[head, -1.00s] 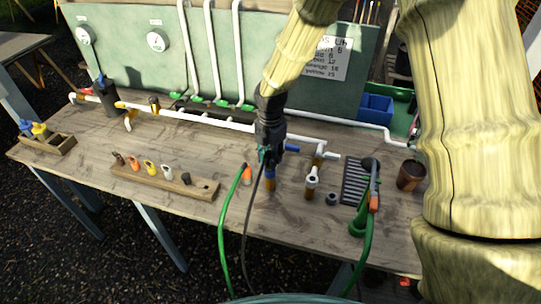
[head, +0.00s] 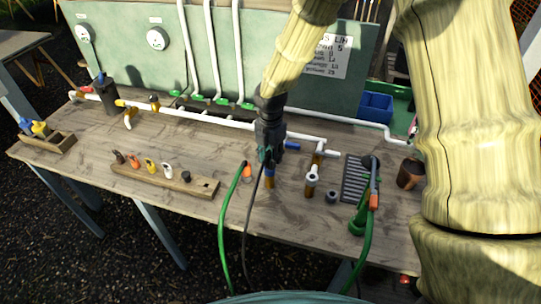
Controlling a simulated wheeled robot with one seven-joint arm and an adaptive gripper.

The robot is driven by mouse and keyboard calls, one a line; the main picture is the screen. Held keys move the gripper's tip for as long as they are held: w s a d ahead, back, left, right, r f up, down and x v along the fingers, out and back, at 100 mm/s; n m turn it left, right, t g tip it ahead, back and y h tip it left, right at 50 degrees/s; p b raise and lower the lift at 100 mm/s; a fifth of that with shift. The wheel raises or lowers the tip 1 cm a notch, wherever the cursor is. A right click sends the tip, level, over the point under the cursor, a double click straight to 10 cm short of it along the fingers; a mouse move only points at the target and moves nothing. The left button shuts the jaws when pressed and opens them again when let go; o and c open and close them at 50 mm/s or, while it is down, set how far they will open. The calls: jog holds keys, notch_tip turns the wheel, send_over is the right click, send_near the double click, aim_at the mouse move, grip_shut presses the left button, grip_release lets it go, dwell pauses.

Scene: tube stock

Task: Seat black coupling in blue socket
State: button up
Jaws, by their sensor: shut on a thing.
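My gripper (head: 268,156) points down over the blue socket (head: 269,170), which tops a brown post on the bench. It is shut on the black coupling, which is mostly hidden between the dark fingers. A thin black hose (head: 248,212) runs down from the gripper over the bench's front edge. The gripper covers the top of the blue socket, so I cannot tell whether the coupling is above it or in it.
A green hose with an orange end (head: 247,171) stands just left, and a post with a pale ring (head: 311,178) just right. A small dark ring (head: 332,197), a grey grate (head: 356,181) and a second green hose (head: 367,235) are further right. A wooden rack (head: 160,182) is left.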

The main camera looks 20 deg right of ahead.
jog(key=shift+f, duration=0.55)
dwell(0.7)
jog(key=o, duration=1.1)
jog(key=shift+r, duration=0.1)
notch_tip(320, 180, up, 12)
jog(key=shift+f, duration=0.1)
